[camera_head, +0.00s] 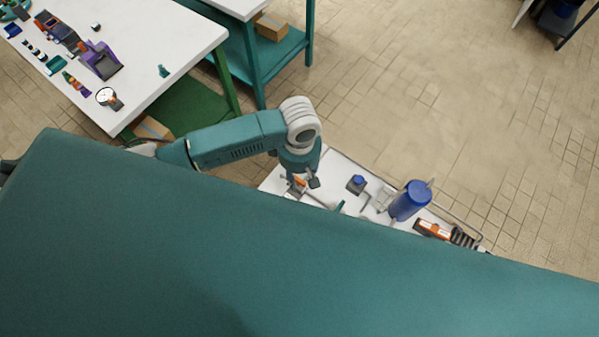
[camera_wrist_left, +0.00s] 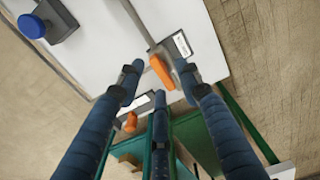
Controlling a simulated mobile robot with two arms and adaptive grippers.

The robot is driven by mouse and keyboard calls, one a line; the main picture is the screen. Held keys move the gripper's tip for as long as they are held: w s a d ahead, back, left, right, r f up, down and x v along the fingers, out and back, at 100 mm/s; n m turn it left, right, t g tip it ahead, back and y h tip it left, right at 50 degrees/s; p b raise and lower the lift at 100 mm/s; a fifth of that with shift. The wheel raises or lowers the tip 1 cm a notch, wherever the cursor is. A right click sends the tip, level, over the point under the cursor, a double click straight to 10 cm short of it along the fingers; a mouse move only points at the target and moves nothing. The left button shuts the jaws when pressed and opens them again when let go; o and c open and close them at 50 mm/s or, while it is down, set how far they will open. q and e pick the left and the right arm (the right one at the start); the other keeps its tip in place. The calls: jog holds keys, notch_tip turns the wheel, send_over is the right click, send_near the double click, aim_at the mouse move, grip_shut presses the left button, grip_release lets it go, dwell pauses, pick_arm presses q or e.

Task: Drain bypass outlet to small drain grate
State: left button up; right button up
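My left gripper (camera_head: 303,183) reaches from the left over a white panel (camera_head: 338,163) with pipe fittings. In the left wrist view its blue fingers (camera_wrist_left: 158,88) are spread open. An orange handle (camera_wrist_left: 162,72) on a grey pipe lies just beyond the fingertips, between them in the picture; contact cannot be told. A second orange handle (camera_wrist_left: 130,122) is lower, between two fingers in the picture. Small labels (camera_wrist_left: 182,44) sit beside the handles, unreadable. In the head view orange (camera_head: 299,181) shows at the fingers. I cannot make out the bypass outlet or drain grate. My right gripper is not in view.
A blue knob (camera_head: 358,180), a blue cylinder (camera_head: 408,201) and an orange-and-white item (camera_head: 432,230) are on the panel's right side. A white table (camera_head: 150,60) with tools stands at upper left. A teal bench (camera_head: 262,55) holds a box.

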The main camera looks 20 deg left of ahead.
pick_arm(q)
jog(key=shift+f, duration=0.1)
grip_shut()
